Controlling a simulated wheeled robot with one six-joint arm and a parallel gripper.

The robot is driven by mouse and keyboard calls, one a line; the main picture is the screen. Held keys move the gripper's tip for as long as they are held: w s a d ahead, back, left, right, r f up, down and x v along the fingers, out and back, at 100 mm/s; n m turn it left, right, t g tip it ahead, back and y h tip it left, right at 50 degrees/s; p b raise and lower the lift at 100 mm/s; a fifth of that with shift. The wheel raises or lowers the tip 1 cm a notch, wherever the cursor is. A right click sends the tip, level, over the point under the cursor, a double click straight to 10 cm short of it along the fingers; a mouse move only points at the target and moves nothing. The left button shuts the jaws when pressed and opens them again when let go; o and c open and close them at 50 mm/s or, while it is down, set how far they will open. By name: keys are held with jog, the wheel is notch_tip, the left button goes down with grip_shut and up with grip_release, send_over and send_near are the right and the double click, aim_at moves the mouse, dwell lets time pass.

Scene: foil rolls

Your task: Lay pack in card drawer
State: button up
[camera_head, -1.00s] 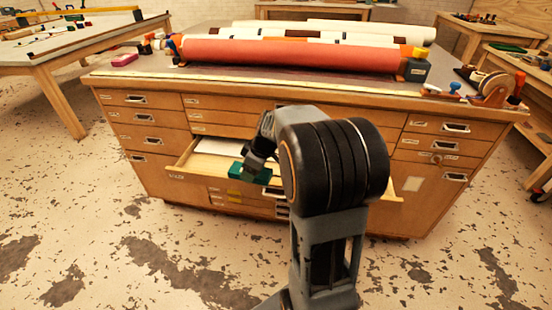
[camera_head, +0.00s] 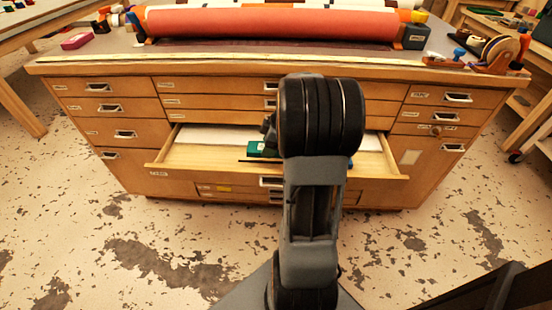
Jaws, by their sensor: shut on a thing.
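The open drawer (camera_head: 205,157) is a wide, shallow wooden tray pulled out from the middle of the cabinet. A pale sheet lies at its back left. A small dark green pack (camera_head: 264,150) shows just left of my arm, over the drawer's middle. My gripper (camera_head: 268,130) is shut on the pack, seen from behind and partly hidden by my black wrist joint. I cannot tell whether the pack touches the drawer floor. A thin dark strip shows just below the pack. The drawer's part behind my arm is hidden.
The wooden cabinet (camera_head: 105,137) has several shut drawers around the open one. On its top lie a large red roll (camera_head: 270,24), a pink block (camera_head: 76,41) and a tape dispenser (camera_head: 497,52).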

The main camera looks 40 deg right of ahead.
aim_at(276, 163)
jog(key=shift+s+d+f, duration=0.2)
jog(key=shift+d+f, duration=0.3)
jog(key=shift+f, duration=0.1)
jog(key=shift+s+d+f, duration=0.2)
jog(key=shift+d+f, duration=0.25)
jog(key=shift+f, duration=0.15)
jog(key=shift+s+d+f+b, duration=0.15)
jog(key=shift+f+b, duration=0.5)
jog(key=shift+f, duration=1)
jog(key=shift+f, duration=0.1)
jog(key=shift+f, duration=0.1)
jog(key=o, duration=1)
